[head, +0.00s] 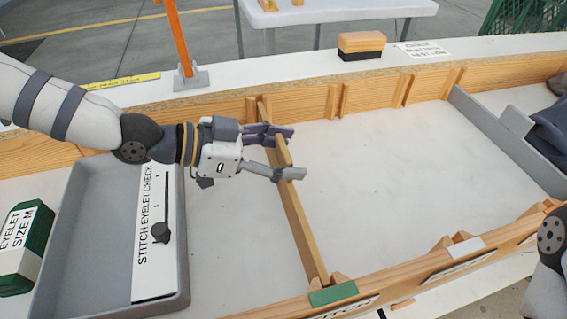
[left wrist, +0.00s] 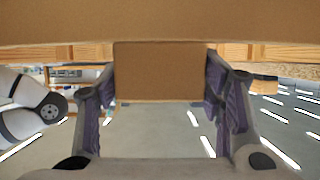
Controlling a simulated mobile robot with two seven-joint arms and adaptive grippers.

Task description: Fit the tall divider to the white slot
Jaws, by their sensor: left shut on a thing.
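The tall divider (head: 292,205) is a long wooden board that spans the frame from the back rail to the front rail. Its front end is by the green mark (head: 333,293), its back end by a pair of back cleats; I cannot tell how deep it sits. My left gripper (head: 283,155) is shut on it near its back half. In the left wrist view the board (left wrist: 158,72) shows brown between the purple-padded fingers (left wrist: 160,105). The white mark (head: 467,246) is on the front rail, farther right, with wooden cleats beside it. My right gripper is out of view.
A grey tray (head: 75,235) with a stitch eyelet check card (head: 153,215) is at left, beside a green eyelet box (head: 22,250). A grey partition (head: 505,140) stands at right. A brush-like block (head: 361,45) and orange post (head: 180,40) are behind the back rail. The white floor between is clear.

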